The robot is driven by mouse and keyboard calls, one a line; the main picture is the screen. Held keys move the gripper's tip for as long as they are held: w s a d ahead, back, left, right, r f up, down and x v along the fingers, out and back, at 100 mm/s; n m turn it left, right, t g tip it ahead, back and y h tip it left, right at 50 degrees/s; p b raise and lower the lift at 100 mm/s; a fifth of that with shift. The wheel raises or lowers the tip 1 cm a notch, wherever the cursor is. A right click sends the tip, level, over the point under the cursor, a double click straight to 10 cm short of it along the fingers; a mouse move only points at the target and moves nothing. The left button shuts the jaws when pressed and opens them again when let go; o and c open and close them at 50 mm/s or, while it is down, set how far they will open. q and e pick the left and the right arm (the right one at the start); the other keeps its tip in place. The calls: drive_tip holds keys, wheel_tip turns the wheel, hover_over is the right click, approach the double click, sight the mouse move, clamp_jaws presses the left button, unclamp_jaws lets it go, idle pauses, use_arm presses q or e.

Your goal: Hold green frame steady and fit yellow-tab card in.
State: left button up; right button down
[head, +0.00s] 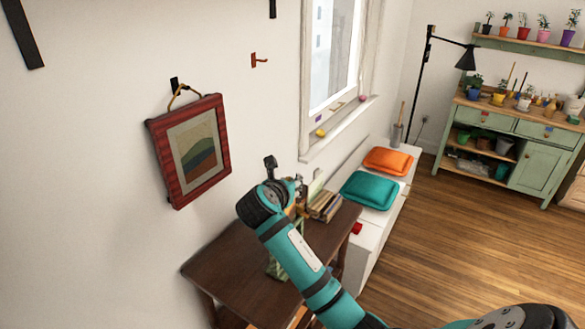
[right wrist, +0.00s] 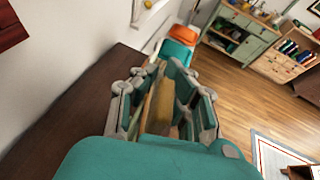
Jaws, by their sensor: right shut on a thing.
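My right gripper (head: 286,190) is over the dark wooden table (head: 225,262). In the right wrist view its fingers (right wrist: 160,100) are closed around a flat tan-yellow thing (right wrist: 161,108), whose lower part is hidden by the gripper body. I cannot tell whether it is the yellow-tab card. In the head view a pale green thing (head: 275,268) shows on the table, mostly hidden behind my right arm; it may be the green frame, but I cannot tell. My left gripper is not in view.
A red-framed picture (head: 167,178) hangs on the wall left of the table. A row of books (head: 324,206) stands at the table's far end. A white bench with teal (head: 369,190) and orange (head: 388,161) cushions lies beyond. The table's near left part is bare.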

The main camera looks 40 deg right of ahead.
drive_tip(key=shift+w+d+r+m+g+h+p, duration=0.2)
drive_tip(key=shift+w+d+m+g+h+p, duration=0.15)
drive_tip(key=shift+d+m+g, duration=0.3)
drive_tip(key=shift+w+d+f+m+g+h, duration=0.1)
drive_tip(key=shift+w+d+m+g+h, duration=0.15)
drive_tip(key=shift+m+g, duration=0.1)
use_arm(q)
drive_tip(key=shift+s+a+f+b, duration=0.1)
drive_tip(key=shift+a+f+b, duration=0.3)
drive_tip(key=shift+b, duration=0.7)
use_arm(e)
drive_tip(key=shift+w+f+m+g, duration=0.25)
drive_tip(key=shift+f+m+g, duration=0.05)
drive_tip(key=shift+f, duration=0.7)
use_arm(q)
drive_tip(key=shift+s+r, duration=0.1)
